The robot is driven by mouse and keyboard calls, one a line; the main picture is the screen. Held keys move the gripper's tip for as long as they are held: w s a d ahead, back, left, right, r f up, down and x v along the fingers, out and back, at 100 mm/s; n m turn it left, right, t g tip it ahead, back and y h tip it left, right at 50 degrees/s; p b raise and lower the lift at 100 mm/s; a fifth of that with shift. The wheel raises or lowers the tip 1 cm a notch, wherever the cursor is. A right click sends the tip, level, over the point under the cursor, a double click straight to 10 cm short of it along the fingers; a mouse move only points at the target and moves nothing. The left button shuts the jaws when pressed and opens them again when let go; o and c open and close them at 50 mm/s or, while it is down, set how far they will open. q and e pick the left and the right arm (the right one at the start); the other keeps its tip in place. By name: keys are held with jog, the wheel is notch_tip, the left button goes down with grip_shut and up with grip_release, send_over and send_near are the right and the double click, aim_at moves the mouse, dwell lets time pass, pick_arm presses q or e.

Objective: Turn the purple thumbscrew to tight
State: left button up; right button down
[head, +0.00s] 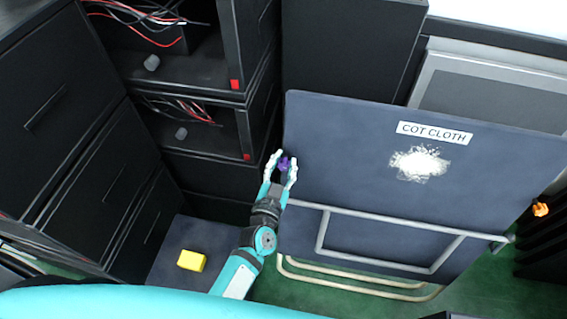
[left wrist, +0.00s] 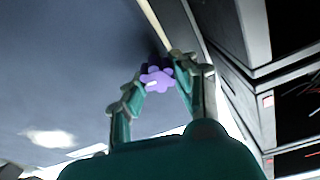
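The purple thumbscrew (head: 283,164) is at the left edge of a dark blue upright panel (head: 340,150) labelled "COT CLOTH". It shows as a small lobed knob in the left wrist view (left wrist: 158,79). My left gripper (head: 284,160) has its two fingertips on either side of the thumbscrew, very close to it. In the left wrist view the gripper (left wrist: 163,75) partly overlaps the knob's sides. I cannot tell whether the fingers press on it. My right gripper is not in view.
An orange knob (head: 540,209) is at the panel's far right. A grey tubular frame (head: 380,228) lies along the panel's lower part. Black cabinets (head: 85,190) and open shelves with wires stand to the left. A yellow block (head: 191,260) lies on a dark surface beside my left arm.

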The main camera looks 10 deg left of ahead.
pick_arm(q)
grip_shut()
jog(key=shift+r+m+h+p, duration=0.15)
jog(key=shift+m+h+p, duration=0.15)
jog(key=shift+m+p, duration=0.75)
jog(key=m+p, duration=0.3)
jog(key=m, duration=0.1)
jog(key=shift+d+g+h, duration=0.1)
jog(key=shift+g+h, duration=0.3)
jog(key=shift+m+p, duration=0.9)
jog(key=shift+m, duration=0.05)
jog(key=m, duration=0.1)
jog(key=m+p, duration=0.1)
jog(key=m+g+p, duration=0.1)
jog(key=m, duration=0.1)
jog(key=shift+d+f+h, duration=0.1)
jog(key=shift+f+h, duration=0.15)
jog(key=shift+h, duration=0.15)
jog(key=shift+s+f+m+g+p, duration=0.15)
jog(key=shift+m+g+p, duration=0.15)
jog(key=shift+m, duration=0.8)
jog(key=shift+w+f+m+g+p, duration=0.15)
jog(key=shift+m+p, duration=0.25)
jog(key=shift+m, duration=0.7)
jog(key=shift+s, duration=0.1)
jog(key=o, duration=0.7)
grip_release()
